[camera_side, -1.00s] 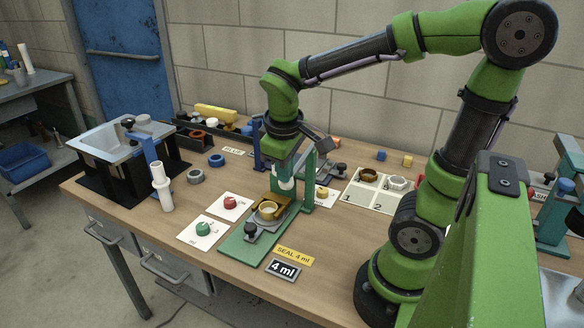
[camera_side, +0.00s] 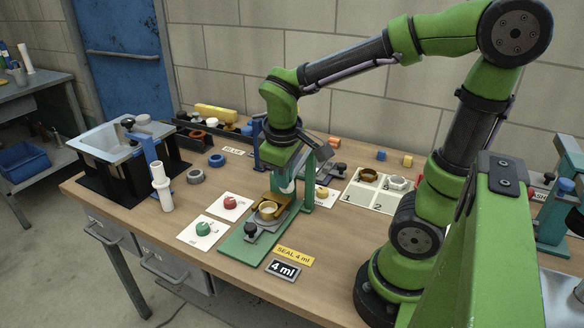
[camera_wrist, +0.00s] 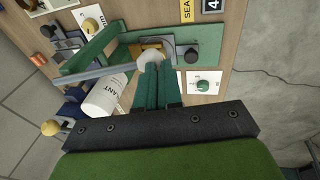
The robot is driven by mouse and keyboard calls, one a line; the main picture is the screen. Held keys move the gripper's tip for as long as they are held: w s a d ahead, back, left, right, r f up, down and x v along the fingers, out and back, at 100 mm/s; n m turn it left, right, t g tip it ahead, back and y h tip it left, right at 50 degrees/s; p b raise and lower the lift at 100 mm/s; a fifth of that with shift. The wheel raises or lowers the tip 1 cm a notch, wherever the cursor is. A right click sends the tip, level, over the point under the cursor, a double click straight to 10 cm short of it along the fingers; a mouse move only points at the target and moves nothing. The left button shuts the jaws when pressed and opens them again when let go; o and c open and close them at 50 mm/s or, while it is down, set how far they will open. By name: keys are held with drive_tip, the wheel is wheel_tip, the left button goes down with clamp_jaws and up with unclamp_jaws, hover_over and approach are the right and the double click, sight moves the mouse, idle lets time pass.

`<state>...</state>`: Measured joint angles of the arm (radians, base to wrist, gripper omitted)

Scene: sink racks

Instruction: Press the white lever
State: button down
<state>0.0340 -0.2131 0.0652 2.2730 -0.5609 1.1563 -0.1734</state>
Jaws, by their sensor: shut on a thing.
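The white lever is a grey bar ending in a round white knob (camera_wrist: 150,58), mounted on a green press with an upright post (camera_side: 307,178). In the side view the white knob (camera_side: 287,187) shows just below my gripper (camera_side: 282,170). In the wrist view my gripper (camera_wrist: 158,68) has its two green fingers close together, their tips against the knob and hiding part of it. I take it as shut on the knob. The contact itself is hidden in the side view.
A white cylinder (camera_wrist: 103,97) lies near my fingers in the wrist view. A numbered tray (camera_side: 357,198) with rings stands at right. Bare wood lies at front right.

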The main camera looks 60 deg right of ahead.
drive_tip(key=a+v, duration=0.3)
drive_tip(key=v, duration=1)
drive_tip(key=shift+f, duration=0.15)
drive_tip(key=shift+a, duration=0.1)
wheel_tip(320, 180, down, 6)
drive_tip(key=s+m+t+y, duration=0.2)
drive_tip(key=m+t+y, duration=0.2)
drive_tip(key=t, duration=0.1)
drive_tip(key=shift+a+t, duration=0.35)
drive_tip(key=shift+t, duration=0.05)
